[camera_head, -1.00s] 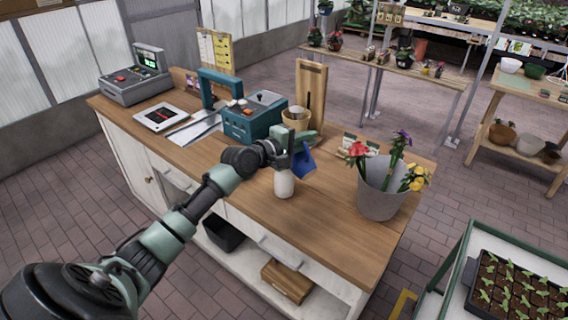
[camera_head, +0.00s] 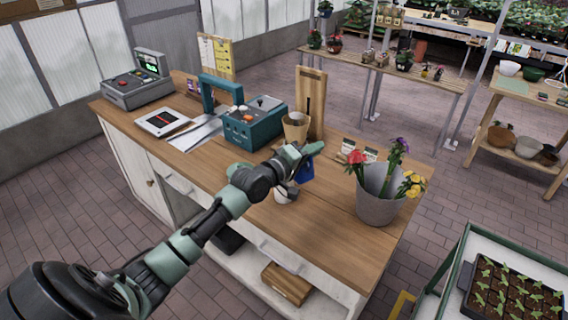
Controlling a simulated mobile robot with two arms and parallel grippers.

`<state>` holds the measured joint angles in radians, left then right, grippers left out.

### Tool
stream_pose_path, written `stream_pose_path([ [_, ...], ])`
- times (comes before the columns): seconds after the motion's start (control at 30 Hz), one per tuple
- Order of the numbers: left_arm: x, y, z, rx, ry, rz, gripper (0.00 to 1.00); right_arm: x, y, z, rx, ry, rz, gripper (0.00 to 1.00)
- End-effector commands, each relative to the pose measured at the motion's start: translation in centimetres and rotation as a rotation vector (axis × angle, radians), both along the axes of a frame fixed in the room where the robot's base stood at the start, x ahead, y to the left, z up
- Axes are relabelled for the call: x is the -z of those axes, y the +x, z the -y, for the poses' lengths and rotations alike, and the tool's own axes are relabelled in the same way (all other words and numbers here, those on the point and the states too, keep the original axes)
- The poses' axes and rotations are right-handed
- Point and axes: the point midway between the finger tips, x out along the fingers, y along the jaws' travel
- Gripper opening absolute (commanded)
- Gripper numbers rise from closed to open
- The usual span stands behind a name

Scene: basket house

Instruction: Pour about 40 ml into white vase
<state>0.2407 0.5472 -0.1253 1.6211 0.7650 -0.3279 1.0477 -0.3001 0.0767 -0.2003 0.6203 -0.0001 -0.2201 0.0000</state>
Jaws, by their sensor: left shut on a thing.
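The white vase (camera_head: 282,197) stands on the wooden counter. My left arm and gripper hide most of it in the head view. My left gripper (camera_head: 298,164) is shut on a blue jug (camera_head: 307,171), held above the counter just behind and to the right of the vase. The gripper covers part of the jug, so its tilt and contents cannot be told. No stream of liquid shows. My right gripper is not in view.
A grey bucket of flowers (camera_head: 377,206) stands right of the vase on the counter (camera_head: 325,228). Behind are a beige pot (camera_head: 295,127), a wooden board (camera_head: 311,90) and a teal machine (camera_head: 255,124). The counter's front right part is clear.

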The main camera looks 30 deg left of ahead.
Motion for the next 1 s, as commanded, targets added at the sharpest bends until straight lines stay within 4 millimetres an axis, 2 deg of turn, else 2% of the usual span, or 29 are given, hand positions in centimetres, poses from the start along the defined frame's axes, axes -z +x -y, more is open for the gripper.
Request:
stream_pose_path([
  [0.1, -0.26, -0.09, 0.31, -0.001, 0.061, 0.021, 0.0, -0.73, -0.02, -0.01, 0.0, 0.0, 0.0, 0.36],
  [0.3, 0.7, -0.3, 0.94, -0.003, 0.134, 0.048, 0.0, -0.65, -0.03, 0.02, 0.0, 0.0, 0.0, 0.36],
  [1.0, 0.66, -0.28, 0.9, -0.003, 0.134, 0.048, 0.0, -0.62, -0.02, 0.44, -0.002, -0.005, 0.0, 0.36],
])
